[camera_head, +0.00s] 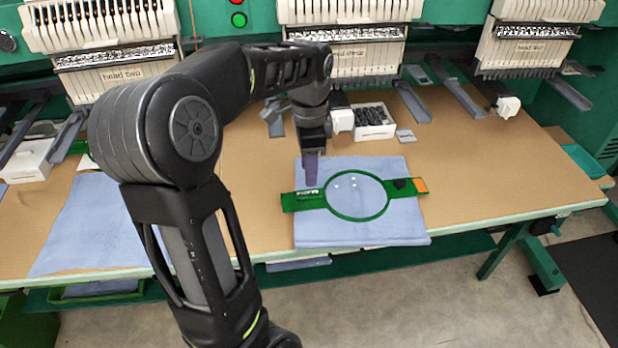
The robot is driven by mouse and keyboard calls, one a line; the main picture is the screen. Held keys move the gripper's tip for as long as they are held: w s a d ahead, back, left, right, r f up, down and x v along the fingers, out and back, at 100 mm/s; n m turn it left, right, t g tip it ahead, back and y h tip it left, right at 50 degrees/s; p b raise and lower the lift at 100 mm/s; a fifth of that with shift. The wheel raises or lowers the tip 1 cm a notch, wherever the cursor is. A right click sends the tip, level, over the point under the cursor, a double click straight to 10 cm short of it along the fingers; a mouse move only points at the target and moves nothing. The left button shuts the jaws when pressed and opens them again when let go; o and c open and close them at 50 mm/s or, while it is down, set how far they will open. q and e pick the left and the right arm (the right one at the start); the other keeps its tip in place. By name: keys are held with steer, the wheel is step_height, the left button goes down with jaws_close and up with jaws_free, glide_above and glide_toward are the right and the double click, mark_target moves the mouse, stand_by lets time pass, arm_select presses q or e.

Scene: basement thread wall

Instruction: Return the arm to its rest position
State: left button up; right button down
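My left arm rises from the bottom of the head view, bends at a large elbow and reaches over the table. My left gripper (311,167) points down above the left part of a green embroidery hoop (357,216). The hoop lies on a folded light-blue cloth (310,232), its side brackets reaching past the cloth on the left and near its right edge. The fingers look like one narrow purple-grey shape, so I cannot tell whether they are open or shut, or whether they touch the cloth. My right gripper is out of view.
The brown table (480,180) is bare to the right of the cloth. A white box of dark parts (374,122) stands behind it, below the embroidery heads. Another blue cloth (90,225) lies at left, partly behind my arm. A green tray (583,162) is at the right edge.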

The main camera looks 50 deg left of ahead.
arm_select(q)
steer(key=shift+r, duration=0.25)
stand_by(0.4)
